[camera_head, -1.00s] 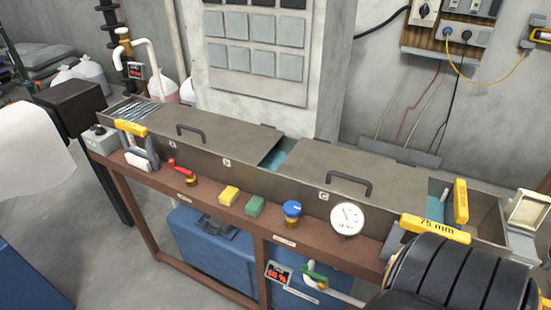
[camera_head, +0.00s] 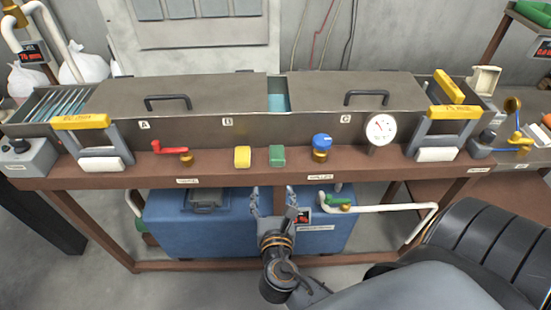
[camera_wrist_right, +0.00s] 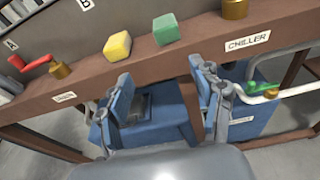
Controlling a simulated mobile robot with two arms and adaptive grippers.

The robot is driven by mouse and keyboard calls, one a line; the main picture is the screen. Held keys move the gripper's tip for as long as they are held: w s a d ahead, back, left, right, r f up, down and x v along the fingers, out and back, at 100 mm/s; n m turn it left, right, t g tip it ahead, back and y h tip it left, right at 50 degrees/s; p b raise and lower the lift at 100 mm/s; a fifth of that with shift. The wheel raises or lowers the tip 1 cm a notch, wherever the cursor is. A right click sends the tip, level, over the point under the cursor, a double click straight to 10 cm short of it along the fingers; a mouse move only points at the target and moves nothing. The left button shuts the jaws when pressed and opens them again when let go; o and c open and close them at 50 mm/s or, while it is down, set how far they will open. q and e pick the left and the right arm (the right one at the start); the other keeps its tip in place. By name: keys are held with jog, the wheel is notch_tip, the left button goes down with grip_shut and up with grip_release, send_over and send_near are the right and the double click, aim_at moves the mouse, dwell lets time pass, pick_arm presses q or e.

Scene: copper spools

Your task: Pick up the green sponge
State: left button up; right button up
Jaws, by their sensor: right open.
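The green sponge (camera_head: 277,156) sits on the brown front ledge of the bench, just right of a yellow sponge (camera_head: 242,157). In the right wrist view the green sponge (camera_wrist_right: 166,29) is near the top centre, with the yellow sponge (camera_wrist_right: 117,46) to its left. My right gripper (camera_head: 271,194) is open and empty, in front of the ledge and below the green sponge in the head view. In the right wrist view its two fingers (camera_wrist_right: 163,78) are spread apart, with the sponge beyond their tips. My left gripper is not in view.
On the ledge, a red-handled valve (camera_head: 171,149) stands left of the sponges. A blue-capped brass knob (camera_head: 321,147) and a round gauge (camera_head: 380,129) stand to the right. A metal trough with lids (camera_head: 180,98) runs behind. A blue chiller (camera_head: 180,235) sits beneath the ledge.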

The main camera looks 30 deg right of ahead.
aim_at(277, 155)
jog(key=w+d, duration=0.1)
jog(key=w, duration=0.1)
jog(key=w+d, duration=0.2)
jog(key=w+d+p, duration=0.1)
jog(key=w, duration=0.1)
jog(key=shift+w+d+r, duration=0.1)
jog(key=shift+d+r, duration=0.3)
jog(key=shift+w+d+f, duration=0.1)
jog(key=shift+w+d, duration=0.15)
jog(key=shift+w, duration=0.15)
jog(key=x, duration=0.2)
jog(key=p+x, duration=0.1)
jog(key=x, duration=0.1)
jog(key=shift+d, duration=0.45)
jog(key=shift+w+d+f, duration=0.1)
jog(key=shift+w+d, duration=0.1)
jog(key=shift+w, duration=0.1)
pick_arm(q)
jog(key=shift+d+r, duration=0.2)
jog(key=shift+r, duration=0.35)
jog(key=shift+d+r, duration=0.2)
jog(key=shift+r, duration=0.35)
pick_arm(e)
jog(key=shift+s, duration=0.1)
jog(key=c, duration=1)
